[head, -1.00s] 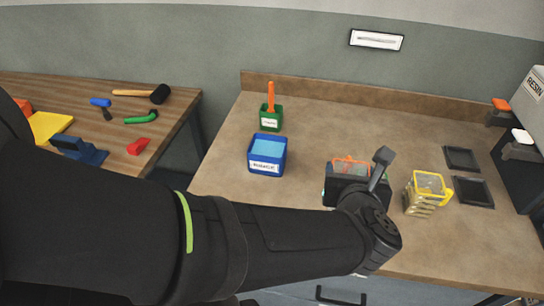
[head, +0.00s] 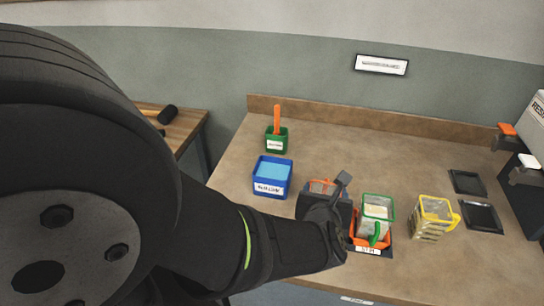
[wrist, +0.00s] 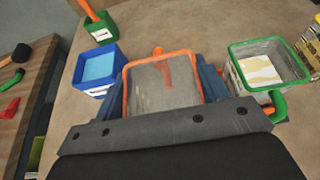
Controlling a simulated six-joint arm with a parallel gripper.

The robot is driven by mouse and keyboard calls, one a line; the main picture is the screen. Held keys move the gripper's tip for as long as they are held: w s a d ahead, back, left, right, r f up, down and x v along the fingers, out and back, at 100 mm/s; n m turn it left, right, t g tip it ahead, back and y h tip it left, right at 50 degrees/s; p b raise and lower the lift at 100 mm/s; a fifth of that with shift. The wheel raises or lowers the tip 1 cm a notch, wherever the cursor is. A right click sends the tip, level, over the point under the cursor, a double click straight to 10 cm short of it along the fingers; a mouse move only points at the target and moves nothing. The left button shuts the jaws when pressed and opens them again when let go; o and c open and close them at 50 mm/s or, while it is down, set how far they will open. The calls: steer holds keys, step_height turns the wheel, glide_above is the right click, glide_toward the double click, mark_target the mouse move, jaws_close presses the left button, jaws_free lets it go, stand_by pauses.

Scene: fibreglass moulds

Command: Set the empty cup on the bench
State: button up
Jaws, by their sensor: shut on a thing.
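An orange-rimmed, see-through cup (wrist: 161,85) is between the jaws of my gripper (wrist: 160,92) in the wrist view, with its orange handle at the far side. Its inside looks greyish with a reddish streak, and no clear contents show. In the head view my gripper (head: 324,200) is shut on this cup (head: 322,186), over the front part of the bench (head: 345,140). The cup looks about upright. Its base is hidden, so I cannot tell whether it touches the bench.
Yellow-rimmed cups (head: 432,220) stand further right. A blue box (head: 271,176) and a green pot (head: 276,140) stand left and behind. Bench behind the cups is clear.

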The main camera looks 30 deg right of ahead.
steer(key=shift+w+f, duration=0.35)
steer(key=shift+w, duration=0.2)
steer(key=shift+w+f, duration=0.35)
steer(key=shift+w, duration=0.2)
steer(key=shift+f, duration=1.95)
steer(key=shift+f, duration=0.2)
steer(key=o, duration=1.5)
steer(key=shift+r, duration=0.1)
